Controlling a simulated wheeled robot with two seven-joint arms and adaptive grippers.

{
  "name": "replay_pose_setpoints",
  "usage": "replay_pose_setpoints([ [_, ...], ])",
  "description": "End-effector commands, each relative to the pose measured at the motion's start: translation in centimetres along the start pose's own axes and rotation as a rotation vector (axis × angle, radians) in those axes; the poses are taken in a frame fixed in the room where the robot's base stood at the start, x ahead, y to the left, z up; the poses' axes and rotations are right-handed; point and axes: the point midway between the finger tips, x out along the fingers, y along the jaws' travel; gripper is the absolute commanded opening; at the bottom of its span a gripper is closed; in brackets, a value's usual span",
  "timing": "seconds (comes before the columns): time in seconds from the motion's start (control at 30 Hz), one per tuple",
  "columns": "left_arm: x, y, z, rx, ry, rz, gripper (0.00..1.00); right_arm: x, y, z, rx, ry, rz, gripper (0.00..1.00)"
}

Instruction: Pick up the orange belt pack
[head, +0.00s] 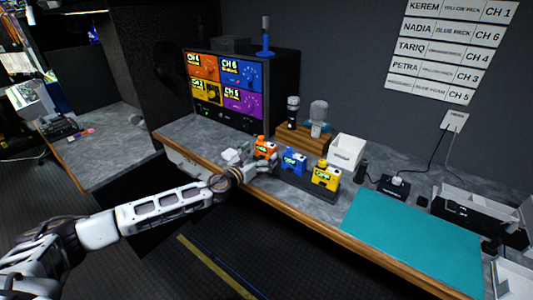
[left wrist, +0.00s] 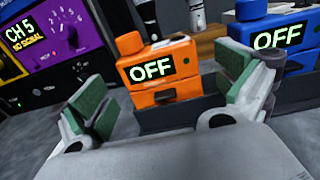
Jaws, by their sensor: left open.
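The orange belt pack (head: 265,147) stands at the left end of a row of packs in the head view. In the left wrist view the orange belt pack (left wrist: 160,72) is upright, with a display reading OFF and a round knob on top. My left gripper (head: 250,162) reaches over the desk to it. In the left wrist view my left gripper (left wrist: 165,108) is open, with a green-padded finger on each side of the orange pack's lower front. My right gripper is in neither view.
A blue pack (head: 293,161) and a yellow pack (head: 326,176) stand to the right on a dark tray (head: 303,190). A monitor (head: 228,90) stands behind left. A white box (head: 346,152) is behind right. A teal mat (head: 410,235) lies clear at right.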

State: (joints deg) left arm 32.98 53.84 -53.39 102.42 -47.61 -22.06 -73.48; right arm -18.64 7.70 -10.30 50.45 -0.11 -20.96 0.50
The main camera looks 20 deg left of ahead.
Motion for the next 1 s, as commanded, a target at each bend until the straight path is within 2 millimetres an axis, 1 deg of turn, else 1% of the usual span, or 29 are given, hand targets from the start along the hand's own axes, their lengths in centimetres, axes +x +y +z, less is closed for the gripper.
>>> replay_pose_setpoints([
  [0.17,1.8,-0.1,-0.2,-0.001,-0.002,0.000,1.00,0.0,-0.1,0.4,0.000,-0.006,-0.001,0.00],
  [0.3,3.0,0.0,-0.2,0.000,-0.001,0.000,1.00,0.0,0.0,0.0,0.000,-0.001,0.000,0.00],
  [0.4,3.5,0.0,-0.2,0.000,-0.001,0.000,1.00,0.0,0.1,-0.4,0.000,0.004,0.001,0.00],
  [0.7,3.8,0.0,-0.2,0.000,0.000,0.000,1.00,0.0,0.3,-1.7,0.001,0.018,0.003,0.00],
  [0.97,3.8,0.0,-0.2,0.000,0.000,0.000,1.00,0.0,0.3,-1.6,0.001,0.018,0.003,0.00],
  [1.0,3.8,0.0,-0.2,0.000,0.000,0.000,0.95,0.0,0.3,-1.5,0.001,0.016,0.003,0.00],
])
